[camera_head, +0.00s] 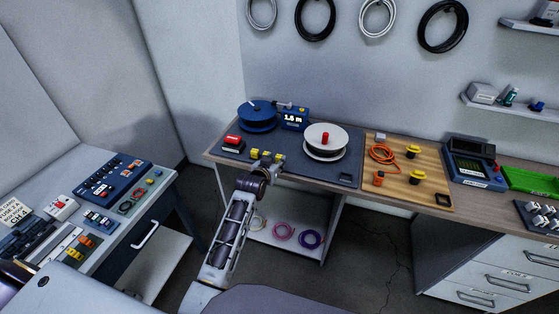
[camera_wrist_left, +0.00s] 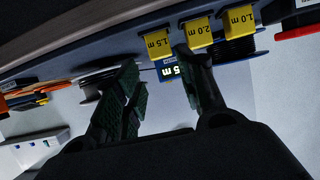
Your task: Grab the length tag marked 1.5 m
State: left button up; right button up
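Several yellow length tags (camera_head: 266,155) stand in a row on the blue mat in the head view. The left wrist view shows them upside down: the 1.5 m tag (camera_wrist_left: 162,43), the 2.0 m tag (camera_wrist_left: 195,33) and the 1.0 m tag (camera_wrist_left: 237,21). My left gripper (camera_head: 268,164) is at the front edge of the mat, close to the tags. In the left wrist view its fingers (camera_wrist_left: 165,90) are apart with nothing held. The 1.5 m tag appears between and beyond the fingertips; the 2.0 m tag is beyond the right finger. My right gripper is not in view.
Behind the tags stand a blue length counter (camera_head: 294,116), a blue spool (camera_head: 258,117) and a white spool (camera_head: 325,137). A red-topped box (camera_head: 233,141) is left of the tags. A wooden board (camera_head: 405,188) with orange cable lies to the right.

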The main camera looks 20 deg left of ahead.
aim_at(279, 158)
pick_arm(q)
jog(key=shift+x, duration=2.55)
jog(key=shift+a+f, duration=0.15)
jog(key=shift+f, duration=0.05)
jog(key=c, duration=0.6)
